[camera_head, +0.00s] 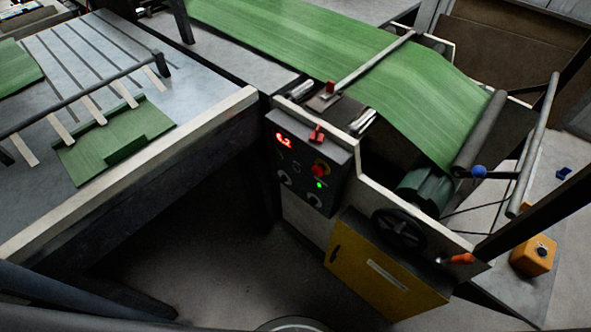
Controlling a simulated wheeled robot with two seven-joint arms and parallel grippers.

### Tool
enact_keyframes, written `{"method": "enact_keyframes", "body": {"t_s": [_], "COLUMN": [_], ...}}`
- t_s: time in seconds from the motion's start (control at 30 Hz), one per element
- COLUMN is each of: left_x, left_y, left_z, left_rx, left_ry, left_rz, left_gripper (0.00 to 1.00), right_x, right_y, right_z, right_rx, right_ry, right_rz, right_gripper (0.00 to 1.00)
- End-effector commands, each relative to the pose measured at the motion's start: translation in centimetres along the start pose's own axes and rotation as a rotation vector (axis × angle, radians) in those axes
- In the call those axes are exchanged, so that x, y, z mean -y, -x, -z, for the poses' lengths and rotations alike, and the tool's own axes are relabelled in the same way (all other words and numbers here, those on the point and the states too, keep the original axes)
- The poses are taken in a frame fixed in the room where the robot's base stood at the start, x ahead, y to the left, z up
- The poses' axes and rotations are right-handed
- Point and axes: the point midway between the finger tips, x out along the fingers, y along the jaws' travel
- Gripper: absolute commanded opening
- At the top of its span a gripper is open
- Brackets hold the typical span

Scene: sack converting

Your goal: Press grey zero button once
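A dark control panel (305,187) stands on the front of the machine, near the middle of the view. An orange box (531,260) at the right has a dark grey round top piece (541,250). I cannot tell which control is the grey zero button. Neither of my grippers is in view.
A table with green sheets (110,145) and a pale front edge (130,180) is at the left. A green web (330,60) runs over rollers. A yellow cabinet (380,270) and black handwheel (398,229) stand below. The floor before the panel is clear.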

Motion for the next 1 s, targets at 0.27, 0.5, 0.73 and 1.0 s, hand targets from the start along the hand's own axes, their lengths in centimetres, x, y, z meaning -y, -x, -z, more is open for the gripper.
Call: {"method": "enact_keyframes", "body": {"t_s": [0.27, 0.5, 0.73, 1.0], "left_x": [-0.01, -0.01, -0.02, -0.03], "left_y": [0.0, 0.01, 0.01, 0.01], "left_z": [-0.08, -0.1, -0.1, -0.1], "left_rx": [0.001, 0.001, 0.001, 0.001], "left_ry": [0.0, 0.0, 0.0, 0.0], "left_rz": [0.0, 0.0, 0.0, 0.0], "left_gripper": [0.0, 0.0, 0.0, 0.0], "right_x": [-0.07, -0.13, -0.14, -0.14], "right_y": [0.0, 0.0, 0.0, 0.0], "right_z": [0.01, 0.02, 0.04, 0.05], "right_rx": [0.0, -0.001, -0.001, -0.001], "right_ry": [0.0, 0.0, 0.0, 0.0], "right_rz": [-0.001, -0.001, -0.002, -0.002], "right_gripper": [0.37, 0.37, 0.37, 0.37]}}
